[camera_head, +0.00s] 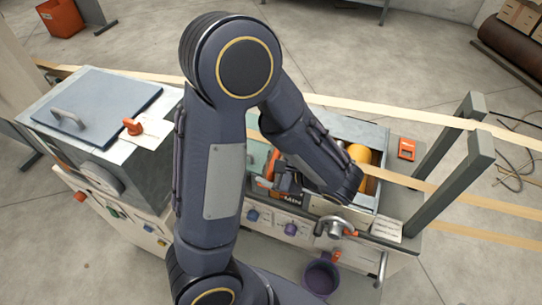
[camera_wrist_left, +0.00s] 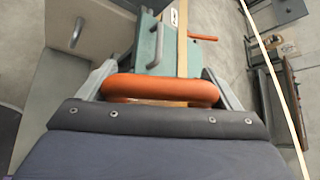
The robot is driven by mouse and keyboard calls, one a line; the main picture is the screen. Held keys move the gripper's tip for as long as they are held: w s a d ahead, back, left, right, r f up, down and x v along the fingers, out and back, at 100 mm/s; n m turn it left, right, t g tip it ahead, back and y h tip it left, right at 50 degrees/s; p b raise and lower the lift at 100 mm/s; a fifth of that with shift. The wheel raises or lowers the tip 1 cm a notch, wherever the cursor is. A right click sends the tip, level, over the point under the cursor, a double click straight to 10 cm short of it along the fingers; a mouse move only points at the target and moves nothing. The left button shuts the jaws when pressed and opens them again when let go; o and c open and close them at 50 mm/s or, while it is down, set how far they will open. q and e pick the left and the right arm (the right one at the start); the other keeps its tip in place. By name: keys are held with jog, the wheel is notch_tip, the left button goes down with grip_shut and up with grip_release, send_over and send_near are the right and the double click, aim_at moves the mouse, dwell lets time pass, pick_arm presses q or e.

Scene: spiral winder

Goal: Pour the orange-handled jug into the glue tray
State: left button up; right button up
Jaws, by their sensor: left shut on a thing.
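My left gripper (camera_head: 282,182) is partly hidden under my own forearm in the head view. In the left wrist view, its two grey fingers (camera_wrist_left: 160,88) are shut on the orange handle of the jug (camera_wrist_left: 160,92). The orange handle also shows in the head view (camera_head: 270,166), beside the gripper. The jug's body is mostly hidden, so its tilt and contents cannot be told. The glue tray (camera_head: 382,142) is the grey open box right of the gripper, with a yellow-orange roller (camera_head: 359,154) in it. My forearm covers the tray's left part. My right gripper is not in view.
A grey cabinet with a blue-grey lid (camera_head: 100,105) stands at left. Paper strips (camera_head: 400,116) cross the machine, and grey posts (camera_head: 455,180) rise at right. A crank (camera_head: 336,228) sticks out in front, above a purple bucket (camera_head: 320,278). A teal cover (camera_wrist_left: 158,45) shows beyond the handle.

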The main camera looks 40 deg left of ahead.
pick_arm(q)
jog(key=shift+w+r+m+g+p, duration=0.3)
jog(key=shift+w+m+g+p, duration=0.15)
jog(key=shift+p, duration=0.65)
jog(key=g+p, duration=0.1)
jog(key=w+f+m+h+p, duration=0.1)
jog(key=shift+w+a+g+p, duration=0.3)
jog(key=shift+g+p, duration=0.05)
jog(key=shift+w+a+f+m+g, duration=0.1)
jog(key=shift+w+f+m+g, duration=0.15)
jog(key=shift+w+m+g, duration=0.25)
jog(key=shift+w+a, duration=0.15)
jog(key=shift+w, duration=0.4)
jog(key=shift+w+a+m+g+h, duration=0.1)
jog(key=shift+w+m+g+h, duration=0.2)
jog(key=shift+w+m+g, duration=0.25)
jog(key=shift+s, duration=0.1)
jog(key=shift+w+a+r+m+g, duration=0.1)
jog(key=shift+w+r+m+g, duration=0.15)
jog(key=shift+w+g, duration=0.2)
jog(key=shift+w+a+r+m+g, duration=0.1)
jog(key=shift+w+r+m+g, duration=0.15)
jog(key=shift+w, duration=0.25)
dwell(1.9)
